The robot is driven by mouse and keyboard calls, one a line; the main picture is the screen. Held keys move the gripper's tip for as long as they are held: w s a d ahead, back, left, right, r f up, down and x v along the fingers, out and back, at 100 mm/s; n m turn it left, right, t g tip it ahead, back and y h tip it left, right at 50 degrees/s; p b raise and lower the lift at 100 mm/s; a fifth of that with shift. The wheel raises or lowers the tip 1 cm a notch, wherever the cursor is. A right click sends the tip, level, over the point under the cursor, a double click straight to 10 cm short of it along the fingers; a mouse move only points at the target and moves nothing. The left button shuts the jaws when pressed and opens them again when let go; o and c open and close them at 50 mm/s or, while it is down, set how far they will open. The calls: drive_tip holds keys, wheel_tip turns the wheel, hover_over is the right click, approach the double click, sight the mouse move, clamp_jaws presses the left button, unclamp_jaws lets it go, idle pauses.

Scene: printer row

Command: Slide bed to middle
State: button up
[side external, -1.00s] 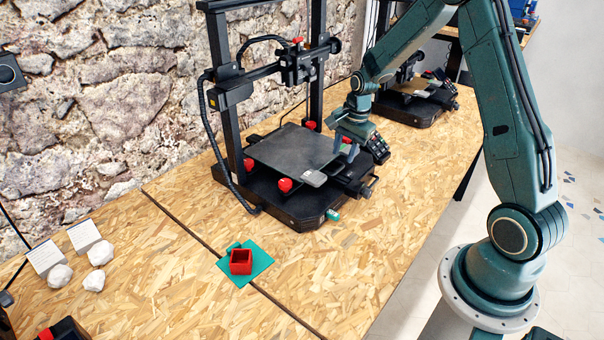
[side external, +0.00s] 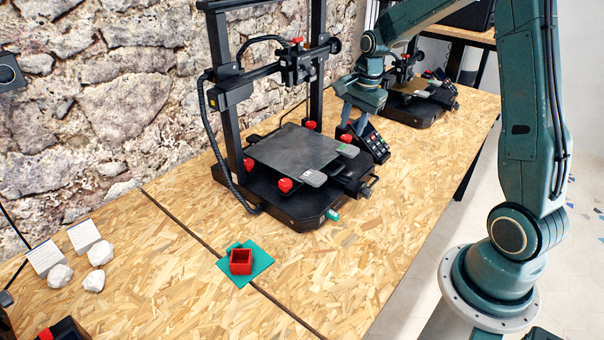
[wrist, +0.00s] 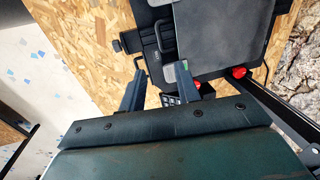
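The printer's bed (side external: 290,148) is a flat dark grey plate on the black printer base, with red knobs at its corners and grey tabs along its right edge. It also shows in the wrist view (wrist: 222,35), at the upper right. My gripper (side external: 352,127) is above and behind the bed's right edge, by the printer's screen, with its fingers pointing down. In the wrist view my gripper (wrist: 160,70) has its two fingers apart with nothing held between them. One fingertip overlaps a green-marked tab in that picture; contact cannot be told.
The printer's black frame (side external: 222,90) and print head (side external: 297,62) stand over the bed. The screen (side external: 372,142) is beside my gripper. A second printer (side external: 415,95) is behind. A red box (side external: 240,262) on a green mat is in front. The board surface at front right is clear.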

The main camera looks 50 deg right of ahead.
drive_tip(key=shift+r, duration=0.1)
drive_tip(key=s+r, duration=0.3)
drive_tip(key=r, duration=0.2)
drive_tip(key=shift+r, duration=0.4)
idle(0.6)
drive_tip(key=s+a+r+n+t, duration=0.2)
drive_tip(key=s+a+r+n, duration=0.55)
drive_tip(key=a, duration=0.35)
drive_tip(key=s+a+n+t, duration=0.1)
drive_tip(key=s+a+n, duration=0.6)
drive_tip(key=s+n, duration=0.3)
drive_tip(key=shift+s+f+t, duration=0.25)
drive_tip(key=shift+s+t, duration=0.05)
drive_tip(key=shift+s, duration=0.95)
